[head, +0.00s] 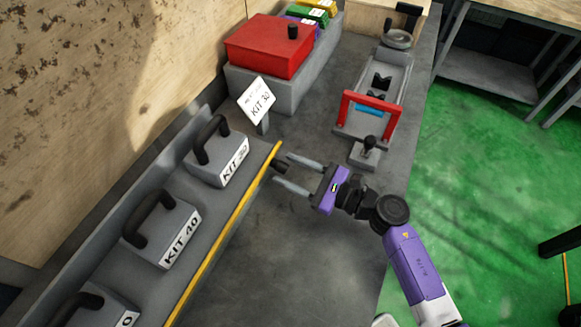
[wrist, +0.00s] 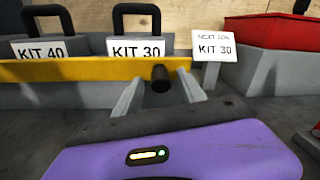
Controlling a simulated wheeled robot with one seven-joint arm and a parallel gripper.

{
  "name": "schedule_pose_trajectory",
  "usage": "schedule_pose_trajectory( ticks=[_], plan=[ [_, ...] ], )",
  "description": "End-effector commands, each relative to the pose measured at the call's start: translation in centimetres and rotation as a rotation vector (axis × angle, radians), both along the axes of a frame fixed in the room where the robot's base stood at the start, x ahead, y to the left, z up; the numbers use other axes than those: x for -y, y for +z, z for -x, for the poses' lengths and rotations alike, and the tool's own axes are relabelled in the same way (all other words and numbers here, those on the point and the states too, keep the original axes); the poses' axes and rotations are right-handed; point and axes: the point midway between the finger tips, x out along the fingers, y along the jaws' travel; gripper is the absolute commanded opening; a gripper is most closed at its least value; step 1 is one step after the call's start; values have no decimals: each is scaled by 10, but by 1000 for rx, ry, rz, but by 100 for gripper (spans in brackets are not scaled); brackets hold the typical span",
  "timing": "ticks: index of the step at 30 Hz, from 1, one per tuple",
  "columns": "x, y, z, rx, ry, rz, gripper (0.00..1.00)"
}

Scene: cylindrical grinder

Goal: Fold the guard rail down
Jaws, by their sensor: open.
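The guard rail (head: 226,226) is a long yellow bar along the front edge of the grey kit shelf. It stands in front of the kit blocks and also crosses the wrist view (wrist: 70,69). A dark round knob (wrist: 160,80) sticks out from the rail near its right end; it shows in the head view (head: 279,167) too. My gripper (head: 285,169) is open, with its fingers pointing at the rail. In the wrist view the knob lies between the two fingertips (wrist: 159,84). I cannot tell whether either finger touches it.
Kit blocks with black handles, KIT 30 (head: 219,160) and KIT 40 (head: 160,235), sit behind the rail. A KIT 30 sign (head: 258,99) stands past the rail's end. A red box (head: 268,48) and a fixture with a red frame (head: 346,106) stand farther back. Bench before the rail is clear.

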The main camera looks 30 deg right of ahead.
Motion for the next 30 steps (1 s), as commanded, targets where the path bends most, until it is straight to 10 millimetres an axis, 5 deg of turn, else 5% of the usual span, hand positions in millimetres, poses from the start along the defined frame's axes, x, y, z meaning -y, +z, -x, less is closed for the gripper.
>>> schedule_pose_trajectory(
  ticks=[8, 15, 30],
  plan=[
    [-1, 0, -2, 0, -1, 0, 48],
    [-1, 0, -1, 0, -1, 0, 1],
    [0, -12, -1, 59, -3, -43, 0]
  ],
)
